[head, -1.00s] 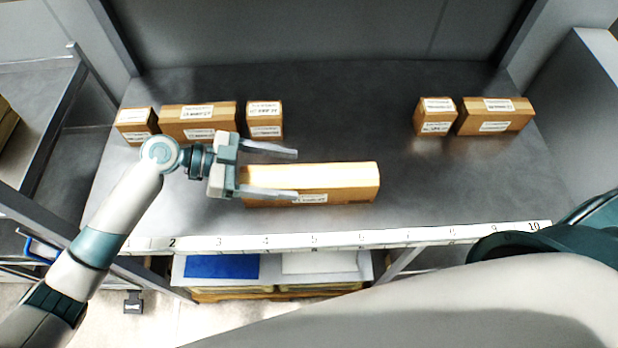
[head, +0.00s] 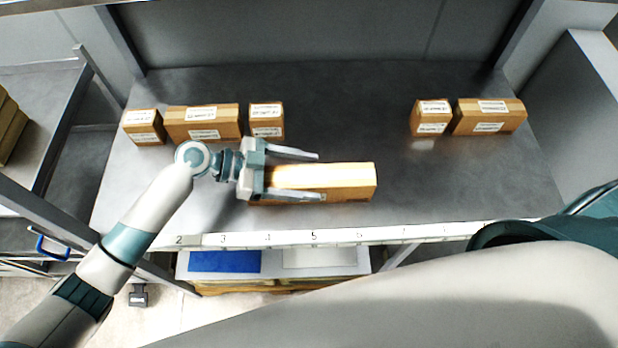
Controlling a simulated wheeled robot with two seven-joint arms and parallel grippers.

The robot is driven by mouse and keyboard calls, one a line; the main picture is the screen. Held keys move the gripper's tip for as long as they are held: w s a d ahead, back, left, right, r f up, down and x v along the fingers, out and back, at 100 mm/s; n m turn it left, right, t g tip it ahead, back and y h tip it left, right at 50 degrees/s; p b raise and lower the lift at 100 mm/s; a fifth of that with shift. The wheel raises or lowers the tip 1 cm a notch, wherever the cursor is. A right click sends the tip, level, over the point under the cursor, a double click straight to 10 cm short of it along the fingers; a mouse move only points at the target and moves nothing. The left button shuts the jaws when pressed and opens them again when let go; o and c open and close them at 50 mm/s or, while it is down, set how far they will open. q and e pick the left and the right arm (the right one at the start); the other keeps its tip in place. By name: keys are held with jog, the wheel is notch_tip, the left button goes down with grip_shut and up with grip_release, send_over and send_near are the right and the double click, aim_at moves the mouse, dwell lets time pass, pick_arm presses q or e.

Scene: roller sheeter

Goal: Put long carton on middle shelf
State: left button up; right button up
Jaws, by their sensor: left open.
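The long carton (head: 348,182) lies on the grey metal shelf (head: 450,190), near its front edge and lengthwise along it. My left gripper (head: 319,176) comes in from the left and is open, its two fingers pointing right. In the picture one finger lies along the carton's far side and the other crosses its near side. Whether the fingers touch the carton I cannot tell. The gripper's body and near finger hide the carton's left end and label. My right gripper is not in view.
Several smaller cartons stand at the back: a left group with a long box (head: 203,122) and a right pair with another box (head: 489,116). A numbered white strip (head: 313,237) runs along the front edge. Side posts bound the shelf; its middle back is clear.

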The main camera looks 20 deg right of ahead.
pick_arm(q)
jog(key=shift+s+d+f, duration=0.15)
jog(key=shift+d+f, duration=0.1)
jog(key=shift+d, duration=0.25)
jog(key=shift+c, duration=1.2)
jog(key=c, duration=1.4)
jog(key=shift+r, duration=0.1)
